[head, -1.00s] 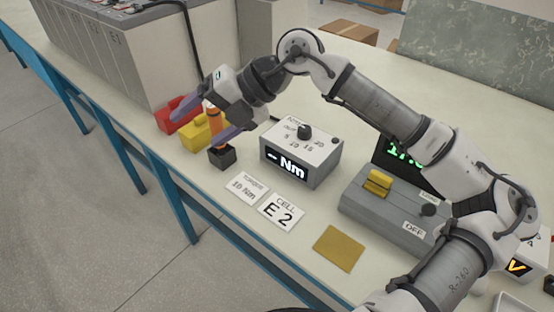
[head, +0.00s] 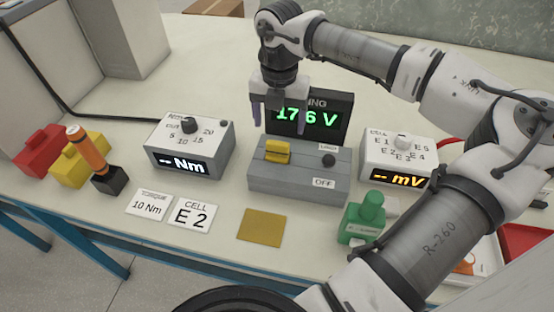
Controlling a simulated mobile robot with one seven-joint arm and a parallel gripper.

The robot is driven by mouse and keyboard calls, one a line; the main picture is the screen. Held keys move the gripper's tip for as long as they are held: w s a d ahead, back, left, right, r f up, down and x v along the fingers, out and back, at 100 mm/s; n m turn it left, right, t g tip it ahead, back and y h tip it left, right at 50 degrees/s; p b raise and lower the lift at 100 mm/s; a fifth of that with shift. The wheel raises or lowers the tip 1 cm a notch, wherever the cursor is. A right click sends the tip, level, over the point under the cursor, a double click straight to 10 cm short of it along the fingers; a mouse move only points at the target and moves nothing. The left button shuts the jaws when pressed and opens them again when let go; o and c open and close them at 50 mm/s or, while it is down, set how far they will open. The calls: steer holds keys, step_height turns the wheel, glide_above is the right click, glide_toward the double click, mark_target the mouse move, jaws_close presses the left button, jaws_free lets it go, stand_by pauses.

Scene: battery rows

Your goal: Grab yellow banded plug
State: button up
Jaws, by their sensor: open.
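A yellow piece (head: 278,151) sits on top of the grey box marked OFF (head: 300,182), left of a small dark knob. No separate band can be made out on it, so I cannot tell whether it is the banded plug. My gripper (head: 280,124) is open and empty, pointing down. Its two purple fingers are spread apart and appear just above the yellow piece, in front of the display reading 17.6 V (head: 322,118). A gap to the yellow piece shows in the picture. A second yellow block (head: 68,175) stands at the far left.
The Nm box (head: 215,153) is left of the grey box, the mV box (head: 415,160) right. A green object (head: 366,215) stands in front. The gold mat (head: 262,227) is bare.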

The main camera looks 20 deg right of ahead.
mark_target(278, 143)
steer(key=f+b, duration=0.2)
steer(key=f, duration=0.6)
steer(key=shift+a+f+b, duration=0.2)
steer(key=shift+b, duration=0.1)
steer(key=shift+r, duration=0.1)
steer(key=c, duration=1.1)
